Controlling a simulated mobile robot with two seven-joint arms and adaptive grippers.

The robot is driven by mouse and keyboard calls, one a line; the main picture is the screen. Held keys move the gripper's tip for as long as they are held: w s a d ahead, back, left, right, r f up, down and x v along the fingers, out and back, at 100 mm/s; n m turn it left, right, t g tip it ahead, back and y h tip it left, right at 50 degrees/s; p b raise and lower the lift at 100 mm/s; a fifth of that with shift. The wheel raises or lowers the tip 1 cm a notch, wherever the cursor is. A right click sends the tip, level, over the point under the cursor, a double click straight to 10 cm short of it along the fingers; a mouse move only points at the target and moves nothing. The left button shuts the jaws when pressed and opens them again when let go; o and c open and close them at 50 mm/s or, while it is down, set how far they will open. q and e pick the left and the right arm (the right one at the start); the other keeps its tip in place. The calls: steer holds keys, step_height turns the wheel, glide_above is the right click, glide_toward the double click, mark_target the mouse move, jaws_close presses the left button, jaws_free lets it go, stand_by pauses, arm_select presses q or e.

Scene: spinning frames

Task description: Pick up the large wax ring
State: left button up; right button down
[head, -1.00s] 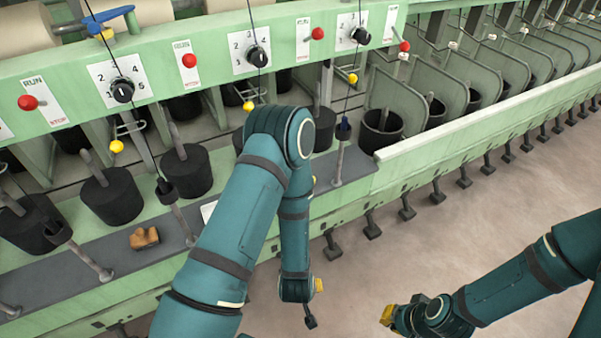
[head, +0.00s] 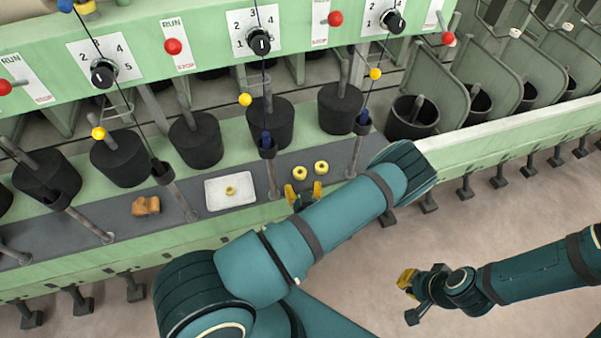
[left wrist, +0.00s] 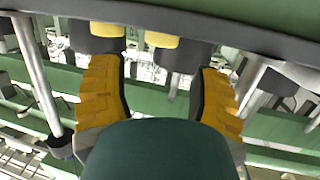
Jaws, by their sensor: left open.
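Two yellow wax rings, a left one (head: 299,172) and a right one (head: 320,167), lie side by side on the dark grey shelf (head: 240,222). A third yellow ring (head: 230,190) lies on a white tray (head: 213,200). I cannot tell for sure which ring is the large one. My left gripper (head: 303,190) is open and empty at the shelf's front, just short of the pair. In the left wrist view, its yellow fingers (left wrist: 157,95) are spread, with two yellow ring shapes (left wrist: 107,29) (left wrist: 161,40) beyond them at the top. My right gripper (head: 408,294) hangs over the floor, away from the shelf.
Thin metal posts (head: 355,158) rise from the shelf on both sides of the rings. Black cans (head: 340,108) stand behind. A brown lump (head: 146,205) lies left of the tray. The green machine panel (head: 130,35) carries dials and red knobs.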

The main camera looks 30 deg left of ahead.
mark_target(300, 169)
arm_select(q)
steer(key=shift+b+x, duration=0.45)
steer(key=shift+x, duration=3.4)
steer(key=shift+f, duration=0.1)
steer(key=c, duration=0.7)
